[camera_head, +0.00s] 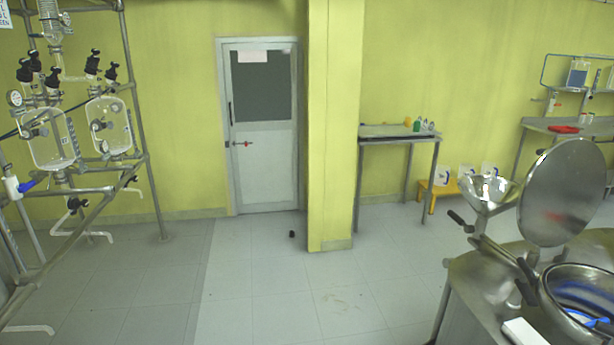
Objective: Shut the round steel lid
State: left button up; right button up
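The round steel lid (566,194) stands raised, nearly upright, at the right of the view. It is above the back side of a round steel vessel (553,305), whose mouth is open below it. Something blue and shiny shows inside the vessel. The right part of the vessel is cut off by the picture's edge. Neither of my grippers is in view.
A steel funnel (487,191) and dark-tipped handles stand left of the lid. Glass reactors (48,140) on a pipe frame fill the left side. A table (398,134) stands by the back wall. The middle floor (262,290) is mostly clear.

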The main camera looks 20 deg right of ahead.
aim_at(563, 190)
jog(key=i+z, duration=0.2)
jog(key=z, duration=0.2)
jog(key=i+j+z, duration=0.15)
jog(key=z, duration=0.25)
jog(key=i+j+z, duration=0.2)
jog(key=z, duration=0.2)
jog(key=i+j+z, duration=0.2)
jog(key=z, duration=0.2)
jog(key=i+j+z, duration=0.2)
jog(key=j+z, duration=0.2)
jog(key=i+j+z, duration=0.1)
jog(key=j+z, duration=0.7)
jog(key=i+j, duration=0.05)
